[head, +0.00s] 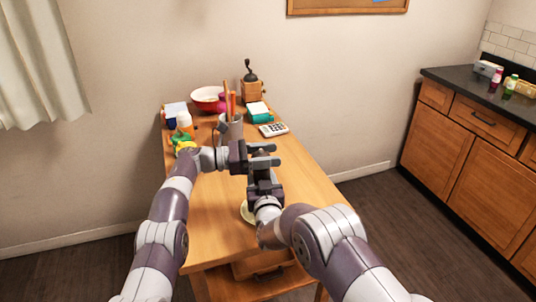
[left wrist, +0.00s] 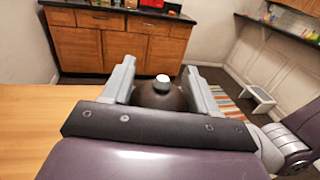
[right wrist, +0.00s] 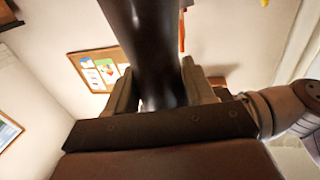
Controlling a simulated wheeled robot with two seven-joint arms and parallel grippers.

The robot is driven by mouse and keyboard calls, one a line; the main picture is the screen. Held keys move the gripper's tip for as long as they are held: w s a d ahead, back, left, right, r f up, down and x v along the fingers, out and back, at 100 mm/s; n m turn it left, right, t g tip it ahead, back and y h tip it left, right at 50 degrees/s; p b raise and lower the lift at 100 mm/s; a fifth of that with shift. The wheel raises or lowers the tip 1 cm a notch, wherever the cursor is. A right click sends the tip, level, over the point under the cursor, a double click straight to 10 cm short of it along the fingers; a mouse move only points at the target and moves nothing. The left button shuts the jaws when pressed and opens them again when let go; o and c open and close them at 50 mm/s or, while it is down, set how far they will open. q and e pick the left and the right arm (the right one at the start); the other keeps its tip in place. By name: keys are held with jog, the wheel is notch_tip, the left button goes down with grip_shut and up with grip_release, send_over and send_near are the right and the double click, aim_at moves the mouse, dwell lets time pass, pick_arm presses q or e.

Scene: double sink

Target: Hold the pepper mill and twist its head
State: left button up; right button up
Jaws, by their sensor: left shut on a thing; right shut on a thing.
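The pepper mill is dark brown with a silver knob. My left gripper (head: 262,160) is shut on its rounded head (left wrist: 160,97), and the knob shows between the fingers in the left wrist view (left wrist: 160,68). My right gripper (head: 265,188) is lower and shut on the mill's dark, glossy body (right wrist: 148,45), which stands between the fingers in the right wrist view (right wrist: 158,70). In the head view the grippers hide most of the mill. I cannot tell whether its base touches the table.
The wooden table (head: 310,190) is clear at the right front. A pale round dish (head: 246,212) lies beside my right wrist.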

pick_arm(q)
jog(key=shift+s, duration=0.15)
jog(key=o, duration=1)
jog(key=a, duration=0.8)
jog(key=s+a, duration=0.1)
jog(key=a, duration=0.3)
jog(key=shift+s, duration=0.1)
